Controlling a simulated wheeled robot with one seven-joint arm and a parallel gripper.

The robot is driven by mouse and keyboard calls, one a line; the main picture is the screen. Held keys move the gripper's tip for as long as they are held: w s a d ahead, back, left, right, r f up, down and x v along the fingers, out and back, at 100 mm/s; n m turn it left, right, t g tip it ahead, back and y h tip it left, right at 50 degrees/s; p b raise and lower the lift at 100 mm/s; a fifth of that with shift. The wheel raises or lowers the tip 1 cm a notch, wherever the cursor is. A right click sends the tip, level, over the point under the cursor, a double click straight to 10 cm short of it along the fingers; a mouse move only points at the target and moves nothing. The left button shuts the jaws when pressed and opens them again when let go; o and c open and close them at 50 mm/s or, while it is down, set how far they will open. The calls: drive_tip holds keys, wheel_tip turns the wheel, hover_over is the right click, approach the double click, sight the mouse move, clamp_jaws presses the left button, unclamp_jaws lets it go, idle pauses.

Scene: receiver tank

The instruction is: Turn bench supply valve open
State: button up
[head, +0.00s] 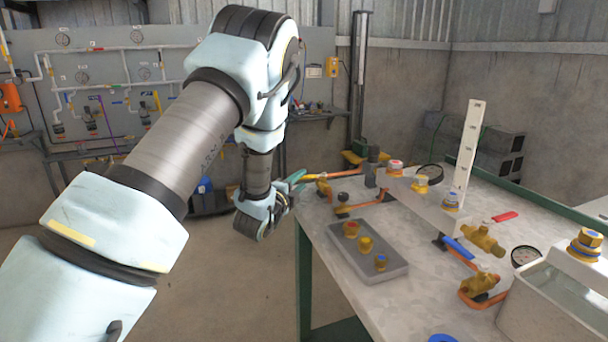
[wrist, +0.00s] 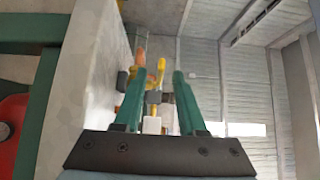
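A brass-yellow valve (head: 324,187) sits on copper-orange pipework at the far left end of the bench; I cannot read a label that names it as the bench supply valve. In the wrist view a yellow handle (wrist: 160,70) and an orange pipe end (wrist: 139,56) show beyond and between my fingers. My gripper (head: 300,178) is at the bench's left edge, close to this valve, with its green fingers pointing toward it. In the wrist view the two fingers of my gripper (wrist: 160,72) stand apart. Contact with the handle cannot be told.
The bench (head: 400,310) carries a grey tray (head: 345,262) with three caps, a manifold with a tall white strip (head: 467,150), more brass valves (head: 482,285), a gauge (head: 524,255) and a water tank (head: 560,290). Open floor lies left of the bench.

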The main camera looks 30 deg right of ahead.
sight(311, 176)
drive_tip(key=shift+p+x, duration=0.3)
drive_tip(key=shift+x, duration=1.2)
clamp_jaws()
idle(0.4)
